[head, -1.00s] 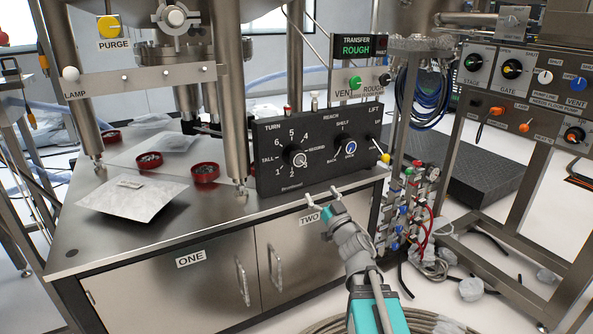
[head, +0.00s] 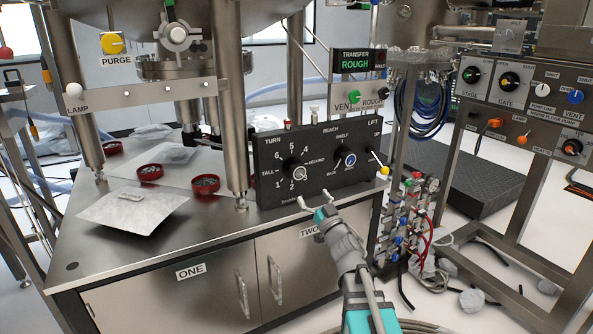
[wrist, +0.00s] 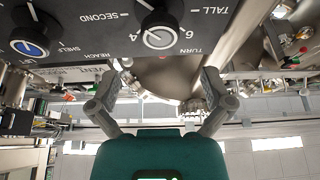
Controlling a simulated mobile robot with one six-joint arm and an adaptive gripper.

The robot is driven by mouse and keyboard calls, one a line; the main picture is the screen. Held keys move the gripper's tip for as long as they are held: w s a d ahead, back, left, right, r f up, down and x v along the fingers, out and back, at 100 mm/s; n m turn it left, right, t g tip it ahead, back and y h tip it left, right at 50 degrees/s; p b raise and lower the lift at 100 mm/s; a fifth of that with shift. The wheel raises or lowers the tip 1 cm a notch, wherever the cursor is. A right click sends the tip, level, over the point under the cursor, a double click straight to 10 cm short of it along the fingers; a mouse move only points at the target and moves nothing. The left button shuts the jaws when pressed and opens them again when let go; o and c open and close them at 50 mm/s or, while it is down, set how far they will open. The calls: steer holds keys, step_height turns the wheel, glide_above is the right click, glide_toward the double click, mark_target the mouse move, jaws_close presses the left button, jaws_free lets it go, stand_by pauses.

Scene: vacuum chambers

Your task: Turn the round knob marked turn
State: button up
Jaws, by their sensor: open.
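The round knob marked TURN (head: 298,172) is on the left of the black control panel (head: 264,196). It is dark with a pale round face and has numbers around it. In the wrist view the panel appears upside down, and the knob (wrist: 157,37) is at the top centre with a white line on its face. My gripper (head: 318,205) is open and empty, in front of the panel's lower edge and below and right of the knob. In the wrist view its spread fingers (wrist: 166,76) are below the knob in the picture, not around it.
The blue-faced REACH knob (head: 350,160) and the yellow-tipped LIFT lever (head: 383,170) are to the right on the same panel. A steel post (head: 230,120) stands close at the panel's left. Red dishes (head: 206,185) and a foil sheet (head: 133,210) lie on the steel cabinet top.

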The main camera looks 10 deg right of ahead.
mark_target(299, 175)
steer(key=p+x, duration=0.3)
steer(key=x, duration=0.6)
steer(key=shift+w+a+r, duration=0.1)
steer(key=shift+w, duration=0.25)
steer(key=c, duration=1)
steer(key=shift+a, duration=0.2)
steer(key=shift+c, duration=0.2)
steer(key=shift+d, duration=0.15)
steer(key=shift+n, duration=0.3)
steer(key=shift+y, duration=0.4)
